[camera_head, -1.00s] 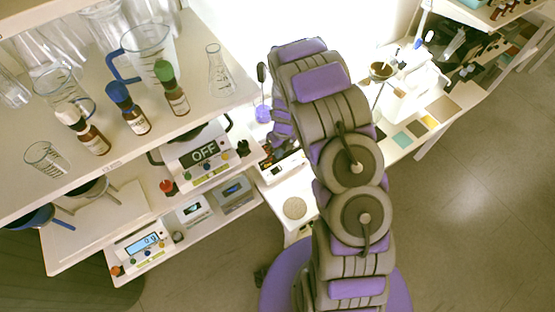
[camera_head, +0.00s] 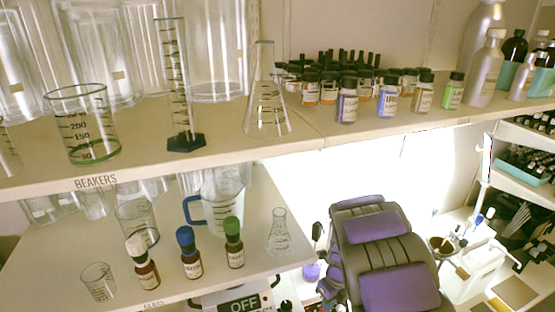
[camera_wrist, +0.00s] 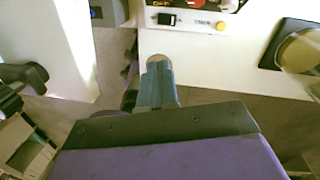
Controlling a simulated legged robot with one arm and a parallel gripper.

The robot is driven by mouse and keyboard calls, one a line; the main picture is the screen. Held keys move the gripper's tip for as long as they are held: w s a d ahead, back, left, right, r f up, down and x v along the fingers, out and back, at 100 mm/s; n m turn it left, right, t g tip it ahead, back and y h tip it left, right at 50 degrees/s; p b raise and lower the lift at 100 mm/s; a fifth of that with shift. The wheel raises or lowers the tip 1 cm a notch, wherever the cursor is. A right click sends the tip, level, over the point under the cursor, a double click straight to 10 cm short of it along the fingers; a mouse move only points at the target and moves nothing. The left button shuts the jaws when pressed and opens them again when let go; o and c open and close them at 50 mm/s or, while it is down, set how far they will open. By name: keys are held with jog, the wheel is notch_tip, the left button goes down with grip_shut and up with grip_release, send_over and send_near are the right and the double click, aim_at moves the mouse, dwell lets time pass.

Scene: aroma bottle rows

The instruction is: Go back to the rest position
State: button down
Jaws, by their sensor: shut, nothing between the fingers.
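My gripper (camera_wrist: 157,82) shows in the wrist view as a blue-grey pair of fingers closed together, with nothing held. Its tips point toward the edge of a white surface with a yellow button. In the head view my purple and grey arm stands folded at the lower middle right, and the gripper is hidden there. Three small brown bottles stand in a row on the middle shelf: one with a white cap (camera_head: 143,266), one with a blue cap (camera_head: 189,253) and one with a green cap (camera_head: 234,243).
The upper shelf (camera_head: 220,150) holds a beaker (camera_head: 82,125), a measuring cylinder (camera_head: 178,90), a flask (camera_head: 267,95) and several small bottles. A scale marked OFF (camera_head: 243,305) sits below. In the wrist view, a white panel edge (camera_wrist: 60,50) is at left and a round yellowish object (camera_wrist: 300,50) at right.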

jog(key=s+a+r+n+b, duration=0.2)
jog(key=s+r+n+b, duration=0.1)
jog(key=s+r+n, duration=1.1)
jog(key=s+r+n+g+h+b, duration=0.1)
jog(key=s+r+n+b, duration=0.1)
jog(key=s+n, duration=1.3)
jog(key=shift+s+r+n, duration=0.3)
jog(key=shift+s+r, duration=0.2)
jog(key=shift+s, duration=1.8)
jog(key=shift+a, duration=0.1)
